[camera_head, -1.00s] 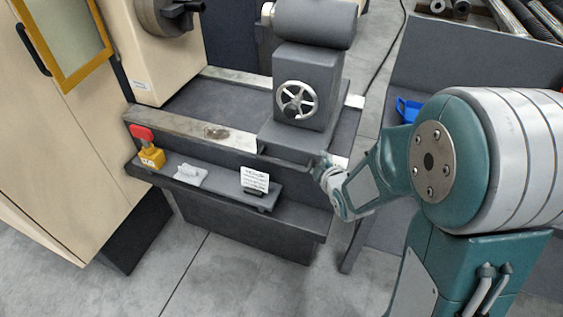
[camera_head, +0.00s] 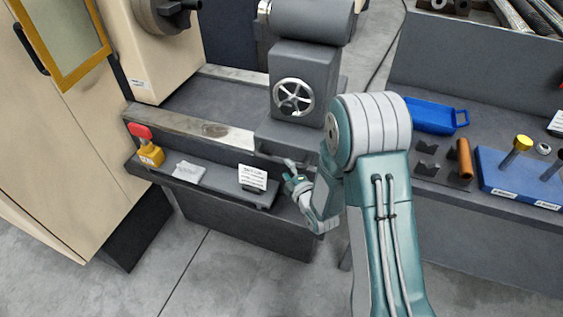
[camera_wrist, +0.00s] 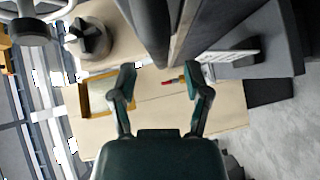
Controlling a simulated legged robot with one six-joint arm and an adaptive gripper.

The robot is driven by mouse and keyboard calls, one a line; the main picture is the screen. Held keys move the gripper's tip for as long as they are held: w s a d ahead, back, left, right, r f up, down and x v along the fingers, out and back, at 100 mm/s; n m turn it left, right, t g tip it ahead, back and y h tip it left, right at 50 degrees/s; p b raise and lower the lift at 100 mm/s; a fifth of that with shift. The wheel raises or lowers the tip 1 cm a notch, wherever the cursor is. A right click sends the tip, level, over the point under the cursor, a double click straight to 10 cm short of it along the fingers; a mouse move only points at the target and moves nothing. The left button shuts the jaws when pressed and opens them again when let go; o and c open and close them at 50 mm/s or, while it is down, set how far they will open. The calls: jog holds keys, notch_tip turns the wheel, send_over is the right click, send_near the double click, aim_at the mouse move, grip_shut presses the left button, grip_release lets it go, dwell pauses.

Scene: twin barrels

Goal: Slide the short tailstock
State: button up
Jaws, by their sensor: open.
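The tailstock (camera_head: 300,62) is a dark grey block with a silver handwheel (camera_head: 293,97) and a thick cylinder on top. It stands upright on the right part of the lathe bed (camera_head: 190,124). A thin grey bar (camera_head: 276,157) juts out at the front of its base. My gripper (camera_head: 289,170) is just in front of this base, close to the bar; I cannot tell whether they touch. In the wrist view my gripper (camera_wrist: 163,78) has its two fingers apart with nothing seen between them.
A front ledge holds a red-and-yellow switch (camera_head: 147,146), a pale cloth (camera_head: 188,172) and a white card (camera_head: 253,176). The chuck (camera_head: 166,12) is at the left. A side bench with a blue tray (camera_head: 432,116) is at the right. Bed between chuck and tailstock is clear.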

aim_at(281, 162)
jog(key=x, duration=0.4)
jog(key=shift+w+a+f, duration=0.1)
jog(key=shift+w+a, duration=0.05)
jog(key=shift+a, duration=0.2)
jog(key=shift+d, duration=0.1)
jog(key=shift+d, duration=0.1)
grip_shut()
